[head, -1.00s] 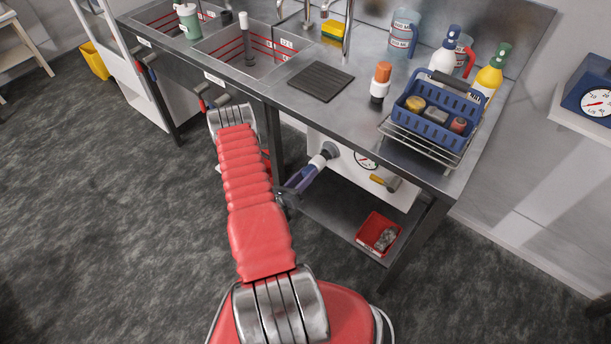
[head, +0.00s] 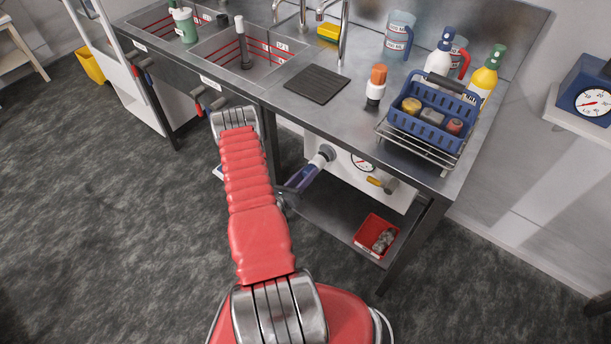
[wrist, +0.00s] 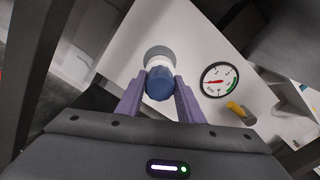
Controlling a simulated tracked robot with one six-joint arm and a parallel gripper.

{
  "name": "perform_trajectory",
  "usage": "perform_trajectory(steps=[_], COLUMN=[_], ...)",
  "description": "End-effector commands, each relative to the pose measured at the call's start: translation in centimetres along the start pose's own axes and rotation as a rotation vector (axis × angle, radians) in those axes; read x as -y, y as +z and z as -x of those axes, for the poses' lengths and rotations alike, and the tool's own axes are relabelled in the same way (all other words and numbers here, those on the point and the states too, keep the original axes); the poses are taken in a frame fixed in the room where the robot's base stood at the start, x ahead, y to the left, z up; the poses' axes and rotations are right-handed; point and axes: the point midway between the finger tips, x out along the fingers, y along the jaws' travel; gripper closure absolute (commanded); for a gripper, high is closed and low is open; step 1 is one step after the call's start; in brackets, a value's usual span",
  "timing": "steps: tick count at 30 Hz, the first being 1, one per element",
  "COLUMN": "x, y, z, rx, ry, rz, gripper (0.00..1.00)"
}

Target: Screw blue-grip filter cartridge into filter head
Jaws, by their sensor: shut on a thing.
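The blue-grip filter cartridge shows in the wrist view as a blue faceted grip (wrist: 159,84) with a white body behind it. My gripper (wrist: 161,94) is shut on the blue grip, one purple finger on each side. The white end points at the grey round filter head (wrist: 158,52) on the white panel under the bench. The two line up and look touching, but I cannot tell how far the cartridge is in. In the head view my gripper (head: 298,183) reaches under the bench to the white cartridge body (head: 317,162) at the dark filter head (head: 327,152).
A pressure gauge (wrist: 219,80) and a yellow-handled valve (wrist: 238,111) sit right of the filter head. A red bin (head: 376,236) stands on the lower shelf. The steel bench top (head: 335,118) overhangs my gripper. A bench leg (head: 412,243) stands to the right.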

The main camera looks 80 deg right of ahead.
Motion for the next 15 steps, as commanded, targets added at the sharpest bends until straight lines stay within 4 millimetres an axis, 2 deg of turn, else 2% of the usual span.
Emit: perform_trajectory(steps=[15], x=[0.00], y=[0.04], z=[-0.92], rx=[0.000], ry=[-0.001], rz=[-0.001], gripper=[0.93])
